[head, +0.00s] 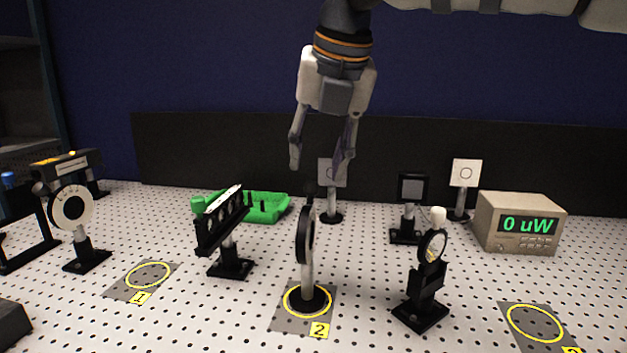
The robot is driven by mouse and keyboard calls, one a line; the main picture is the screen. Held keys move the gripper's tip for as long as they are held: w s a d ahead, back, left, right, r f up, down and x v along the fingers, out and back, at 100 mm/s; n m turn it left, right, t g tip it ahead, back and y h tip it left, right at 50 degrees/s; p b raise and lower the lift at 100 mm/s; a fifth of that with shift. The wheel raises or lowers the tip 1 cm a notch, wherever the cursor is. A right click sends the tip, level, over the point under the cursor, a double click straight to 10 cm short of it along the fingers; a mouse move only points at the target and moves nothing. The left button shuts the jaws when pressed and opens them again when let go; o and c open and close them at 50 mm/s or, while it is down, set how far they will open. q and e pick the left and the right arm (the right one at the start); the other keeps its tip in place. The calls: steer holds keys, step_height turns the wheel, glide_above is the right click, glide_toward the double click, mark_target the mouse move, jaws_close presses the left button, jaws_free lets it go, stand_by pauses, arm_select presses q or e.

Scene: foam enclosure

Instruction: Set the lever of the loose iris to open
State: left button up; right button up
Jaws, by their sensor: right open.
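A black round iris (305,235) stands upright on a grey post with a round black base, inside the yellow ring of the pad marked 2 (287,321). It looks like the loose iris and is seen nearly edge-on. A small dark tab, perhaps its lever, sticks up at its top; its setting cannot be told. My right gripper (316,175) points down with its fingers apart, around or just above the tab; the depth between them is unclear. It holds nothing visible. My left gripper is out of view.
An iris-like disc with a white face (72,207) stands at left. A black slotted holder (222,222) and a round optic (432,246) flank the middle iris. Behind are a green tray (266,206), white target cards and a meter reading 0 uW (520,222). Pad 1 (124,285) is empty.

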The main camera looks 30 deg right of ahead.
mark_target(313, 183)
steer(key=x, duration=0.5)
steer(key=shift+w+d+f, duration=0.1)
steer(key=shift+w+f, duration=0.1)
steer(key=shift+f, duration=0.05)
jaws_close()
